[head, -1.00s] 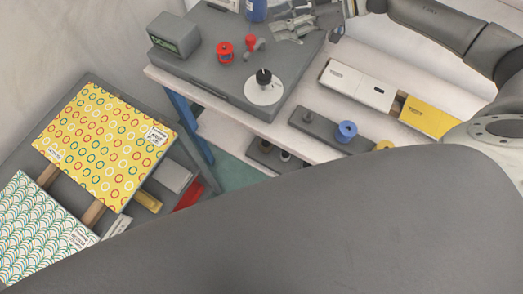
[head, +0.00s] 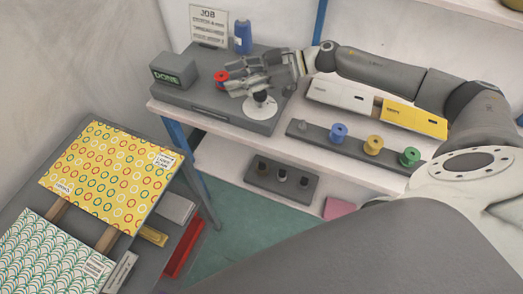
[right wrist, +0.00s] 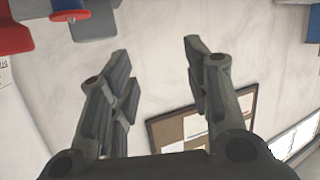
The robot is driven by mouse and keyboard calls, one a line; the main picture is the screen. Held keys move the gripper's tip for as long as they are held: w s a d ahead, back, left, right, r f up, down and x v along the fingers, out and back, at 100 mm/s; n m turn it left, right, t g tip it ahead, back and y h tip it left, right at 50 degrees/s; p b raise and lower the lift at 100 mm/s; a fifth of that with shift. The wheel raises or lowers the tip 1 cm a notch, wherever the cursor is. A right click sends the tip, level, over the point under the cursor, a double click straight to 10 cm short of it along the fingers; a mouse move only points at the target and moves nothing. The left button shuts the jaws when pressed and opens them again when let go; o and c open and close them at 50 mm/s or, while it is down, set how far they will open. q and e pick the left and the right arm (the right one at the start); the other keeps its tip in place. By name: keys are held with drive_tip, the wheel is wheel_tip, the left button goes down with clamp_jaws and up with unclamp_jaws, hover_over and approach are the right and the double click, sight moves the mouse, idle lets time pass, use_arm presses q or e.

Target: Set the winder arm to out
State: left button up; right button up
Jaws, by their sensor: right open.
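The grey winder base (head: 205,102) stands on the white table, with a white round plate (head: 262,108) and dark centre at its front. A red part (head: 221,76) shows at its left middle. My right gripper (head: 229,83) is open over the base, its fingers pointing left and covering the area beside the red part. The winder arm cannot be made out clearly behind the fingers. In the right wrist view, the open gripper (right wrist: 156,52) has nothing between its fingers. Red parts (right wrist: 14,36) and a grey piece (right wrist: 95,20) show beyond it at top left. My left gripper is out of view.
A DONE display (head: 173,70) stands at the base's left, with a blue bottle (head: 243,37) and job sheet (head: 209,25) behind. White and yellow boxes (head: 415,118) and a spool rack (head: 315,133) lie to the right. Patterned cloth boards (head: 110,175) are at lower left.

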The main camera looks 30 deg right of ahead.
drive_tip(key=a+f+m+t+h, duration=0.1)
drive_tip(key=a+m+t+h, duration=0.3)
drive_tip(key=a+m+t, duration=0.35)
drive_tip(key=s+d+f+m+g+h, duration=0.2)
drive_tip(key=s+f+g+h, duration=0.1)
drive_tip(key=s+f, duration=0.4)
drive_tip(key=s+d+f+m+g+h, duration=0.2)
drive_tip(key=s+f+h, duration=0.4)
drive_tip(key=s, duration=0.6)
drive_tip(key=shift+s+d+f+g, duration=0.25)
drive_tip(key=shift+d+f+g, duration=0.3)
drive_tip(key=shift+f+g, duration=0.55)
drive_tip(key=shift+c, duration=0.3)
